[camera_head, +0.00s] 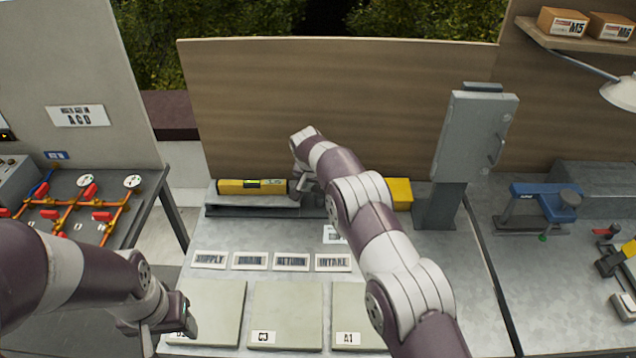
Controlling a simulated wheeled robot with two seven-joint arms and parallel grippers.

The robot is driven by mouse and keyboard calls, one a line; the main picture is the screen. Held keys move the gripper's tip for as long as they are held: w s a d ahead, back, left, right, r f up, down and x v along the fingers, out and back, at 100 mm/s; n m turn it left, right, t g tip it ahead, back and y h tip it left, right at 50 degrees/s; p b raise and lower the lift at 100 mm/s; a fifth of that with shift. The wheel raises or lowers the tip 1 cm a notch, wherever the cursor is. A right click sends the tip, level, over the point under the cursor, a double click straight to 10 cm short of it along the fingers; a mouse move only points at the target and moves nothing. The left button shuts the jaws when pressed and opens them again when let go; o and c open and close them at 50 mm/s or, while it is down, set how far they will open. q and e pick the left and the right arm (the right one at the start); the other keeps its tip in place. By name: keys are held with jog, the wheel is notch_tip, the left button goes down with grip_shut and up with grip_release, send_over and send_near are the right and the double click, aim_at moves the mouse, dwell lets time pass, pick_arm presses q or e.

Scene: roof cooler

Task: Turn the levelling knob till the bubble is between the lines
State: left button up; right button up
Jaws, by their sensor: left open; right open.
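A yellow spirit level (230,187) with a green vial (252,184) lies on a grey rail (255,209) at the back of the middle bench. The bubble and lines are too small to read. My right gripper (306,189) is at the right end of the level, with its arm reaching across the bench. Its fingers are small and partly hidden by the wrist; it is open. The levelling knob cannot be made out; that spot is covered by my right gripper and arm. My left gripper (184,322) is open, low over the front left panel, away from the level.
Flat panels (287,310) and label plates (209,260) lie in front of the level. A yellow block (400,193) and a grey cabinet on a post (474,140) stand to the right. A wooden board (330,95) closes the back. Pipes with red valves (85,193) are at left.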

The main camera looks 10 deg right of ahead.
jog(key=shift+w+d+f, duration=0.15)
jog(key=shift+d+f, duration=0.05)
jog(key=shift+f, duration=0.35)
jog(key=shift+w+a+f, duration=0.1)
jog(key=shift+f, duration=0.05)
jog(key=c, duration=1.1)
jog(key=shift+o, duration=0.2)
jog(key=shift+n, duration=0.3)
